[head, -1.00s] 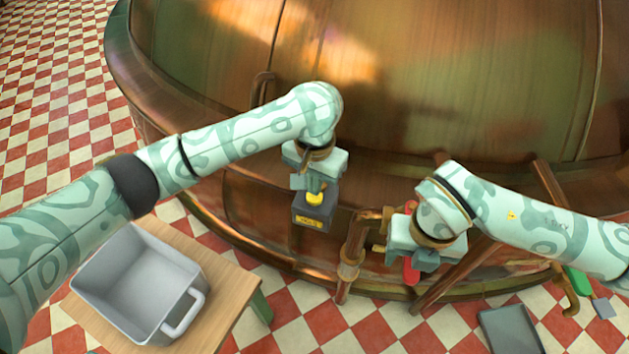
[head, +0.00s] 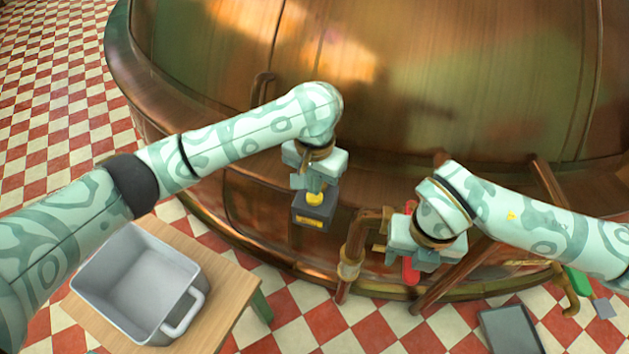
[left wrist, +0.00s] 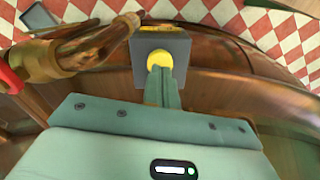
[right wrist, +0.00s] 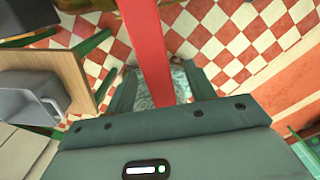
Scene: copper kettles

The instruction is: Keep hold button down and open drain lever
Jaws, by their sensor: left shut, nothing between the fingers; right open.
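The yellow hold button (head: 315,199) sits on a dark box (head: 313,216) at the front of the copper kettle. My left gripper (head: 315,188) is shut and empty, its fingertips on top of the button. In the left wrist view the fingertips (left wrist: 160,70) overlap the yellow button (left wrist: 159,60) and seem to touch it. The red drain lever (head: 410,270) is beside the pipe, partly hidden by my right gripper (head: 425,263).
The copper kettle (head: 400,90) fills the back. A copper pipe (head: 352,250) stands between box and lever. A grey bin (head: 140,280) sits on a wooden table (head: 235,290) at the left. A dark tray (head: 510,330) lies on the checkered floor at the right.

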